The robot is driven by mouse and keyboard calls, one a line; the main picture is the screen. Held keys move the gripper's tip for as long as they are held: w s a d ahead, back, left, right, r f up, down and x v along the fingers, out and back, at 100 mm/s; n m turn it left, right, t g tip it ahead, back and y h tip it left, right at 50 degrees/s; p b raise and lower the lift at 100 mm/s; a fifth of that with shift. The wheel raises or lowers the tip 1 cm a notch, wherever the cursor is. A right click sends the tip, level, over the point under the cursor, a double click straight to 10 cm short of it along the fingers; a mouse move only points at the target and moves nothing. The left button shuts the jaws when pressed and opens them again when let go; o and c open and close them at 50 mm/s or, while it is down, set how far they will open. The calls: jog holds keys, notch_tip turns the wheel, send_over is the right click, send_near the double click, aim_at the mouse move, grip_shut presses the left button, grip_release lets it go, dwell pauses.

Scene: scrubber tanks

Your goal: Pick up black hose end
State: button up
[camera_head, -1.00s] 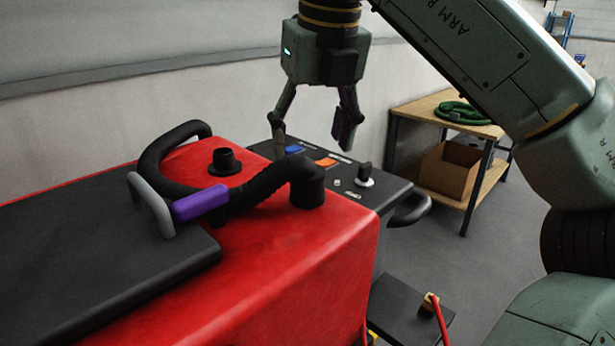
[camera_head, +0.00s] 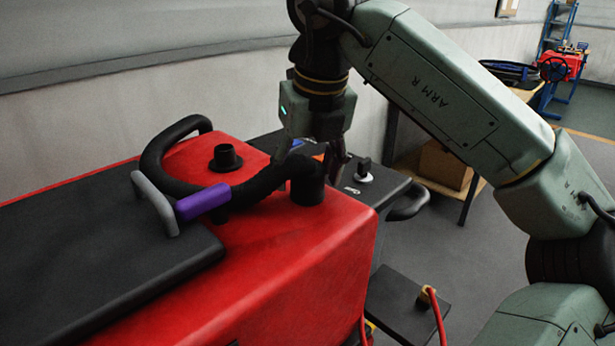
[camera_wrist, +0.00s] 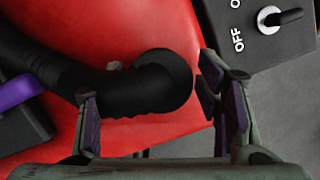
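The black hose (camera_head: 262,182) curves over the red tank top (camera_head: 275,235). Its thick black end (camera_head: 308,187) sits upright on the tank's right part. In the wrist view the hose end (camera_wrist: 155,85) lies between my spread fingers. My gripper (camera_head: 308,160) is open, pointing down, just above and around the hose end; it also shows in the wrist view (camera_wrist: 155,110). A gap shows between the right finger and the hose end. I cannot tell whether the left finger touches the hose. Nothing is gripped.
A purple sleeve (camera_head: 203,202) and grey handle (camera_head: 153,203) are left of the hose end. A black port (camera_head: 225,160) stands on the tank. A wooden bench (camera_head: 465,190) stands behind my arm.

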aim_at(305, 166)
jog(key=c, duration=1.1)
jog(key=shift+r, duration=0.1)
jog(key=shift+r+b, duration=0.3)
jog(key=shift+r, duration=0.15)
notch_tip(305, 166, up, 2)
jog(key=shift+r+b, duration=0.1)
jog(key=shift+b, duration=0.35)
jog(key=s+a+b, duration=0.1)
jog(key=s, duration=0.3)
jog(key=s+a+r+b, duration=0.1)
jog(key=s+b, duration=0.1)
jog(key=s, duration=0.3)
jog(key=s+a+b, duration=0.1)
jog(key=s, duration=0.4)
jog(key=shift+a+r+b, duration=0.2)
jog(key=shift+a+b, duration=0.2)
jog(key=shift+s+a+r, duration=0.15)
jog(key=shift+s+r, duration=0.05)
jog(key=shift+s, duration=0.4)
jog(key=shift+p+v, duration=1.45)
jog(key=shift+p, duration=0.15)
jog(key=shift+w+a+r, duration=0.1)
jog(key=shift+w+a, duration=0.05)
jog(key=shift+w, duration=0.05)
